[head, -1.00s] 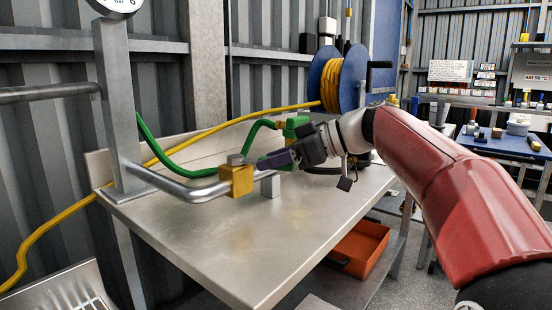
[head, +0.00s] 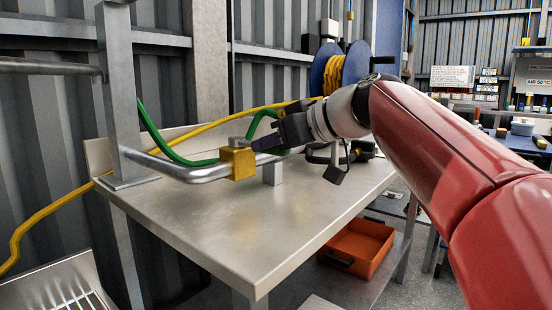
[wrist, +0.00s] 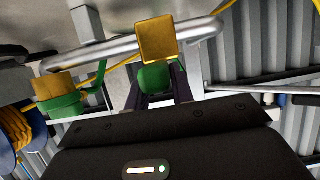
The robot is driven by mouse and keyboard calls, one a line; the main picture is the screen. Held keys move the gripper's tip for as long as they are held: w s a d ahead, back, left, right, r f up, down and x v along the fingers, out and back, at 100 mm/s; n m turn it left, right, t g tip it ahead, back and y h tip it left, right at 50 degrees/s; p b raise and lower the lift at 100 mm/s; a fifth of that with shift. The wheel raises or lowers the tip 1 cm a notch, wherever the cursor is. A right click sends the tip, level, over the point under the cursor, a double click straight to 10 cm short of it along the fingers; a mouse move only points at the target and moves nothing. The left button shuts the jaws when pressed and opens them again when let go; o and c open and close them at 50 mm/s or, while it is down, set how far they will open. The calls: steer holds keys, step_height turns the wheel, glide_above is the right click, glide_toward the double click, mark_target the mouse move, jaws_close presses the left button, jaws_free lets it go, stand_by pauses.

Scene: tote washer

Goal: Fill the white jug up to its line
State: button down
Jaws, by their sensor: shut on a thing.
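In the wrist view my dark fingers (wrist: 158,96) are shut on a green piece (wrist: 156,78), which lies right against the same yellow block (wrist: 157,40). I cannot tell whether the green piece is a knob or a fitting. A second green fitting with a brass part (wrist: 60,95) is at the left of the wrist view. I cannot make out the white jug or its line in either view.
The steel table (head: 235,230) is mostly bare in front. A short grey post (head: 272,172) stands beside the block. An orange bin (head: 358,247) sits below.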

steer(key=shift+s+a+m+t, duration=0.1)
steer(key=shift+m+t, duration=0.2)
steer(key=shift+t, duration=0.1)
steer(key=c, duration=1.2)
jaws_free()
steer(key=v, duration=0.7)
steer(key=shift+s+r, duration=0.25)
steer(key=shift+s, duration=0.05)
steer(key=shift+d, duration=0.25)
